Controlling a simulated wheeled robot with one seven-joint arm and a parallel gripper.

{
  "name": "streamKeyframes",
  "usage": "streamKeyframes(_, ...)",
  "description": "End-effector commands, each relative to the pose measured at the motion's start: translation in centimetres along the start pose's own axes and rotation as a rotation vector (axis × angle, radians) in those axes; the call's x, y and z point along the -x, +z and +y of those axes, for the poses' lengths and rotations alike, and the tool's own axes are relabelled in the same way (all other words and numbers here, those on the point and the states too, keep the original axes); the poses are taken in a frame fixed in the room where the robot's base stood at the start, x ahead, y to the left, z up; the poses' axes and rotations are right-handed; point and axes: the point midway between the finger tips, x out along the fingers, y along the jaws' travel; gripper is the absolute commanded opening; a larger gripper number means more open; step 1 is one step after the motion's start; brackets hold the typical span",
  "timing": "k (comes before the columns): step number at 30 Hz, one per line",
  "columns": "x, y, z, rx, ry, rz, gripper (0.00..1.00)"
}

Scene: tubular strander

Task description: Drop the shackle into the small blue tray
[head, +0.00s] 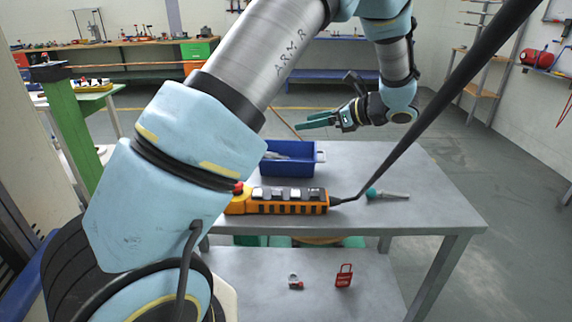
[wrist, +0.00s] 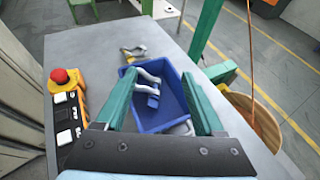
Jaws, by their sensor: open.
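My gripper (head: 304,121) is open above the table, over the small blue tray (head: 290,170), with its fingers pointing left in the head view. In the wrist view its two teal fingers (wrist: 160,75) stand wide apart, with the blue tray (wrist: 176,125) below and between them. A silver shackle with a blue pin (wrist: 148,79) appears to lie inside the tray, clear of the fingers. Another shackle, with a yellow pin (wrist: 134,52), lies on the table just beyond the tray's far rim in the wrist view. My arm hides that spot in the head view.
An orange pendant (head: 285,202) with a red button lies in front of the tray. A teal-handled tool (head: 385,194) lies to its right. A red-pinned shackle (head: 294,282) and a red padlock (head: 344,276) lie on the lower shelf. The tabletop's right side (head: 430,205) is clear.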

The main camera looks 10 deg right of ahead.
Motion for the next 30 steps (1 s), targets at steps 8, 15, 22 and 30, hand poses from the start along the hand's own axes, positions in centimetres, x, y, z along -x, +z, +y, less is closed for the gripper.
streamKeyframes(8, 4.1, -0.1, 0.0, 0.001, 0.0, 0.0, 0.7)
streamKeyframes(15, 4.8, 0.1, 0.0, 0.0, 0.001, -0.001, 0.7)
streamKeyframes(22, 3.4, 1.2, -0.8, -0.063, -0.046, -0.004, 0.7)
streamKeyframes(30, -5.1, 8.3, -5.2, -0.761, -0.446, -0.156, 0.7)
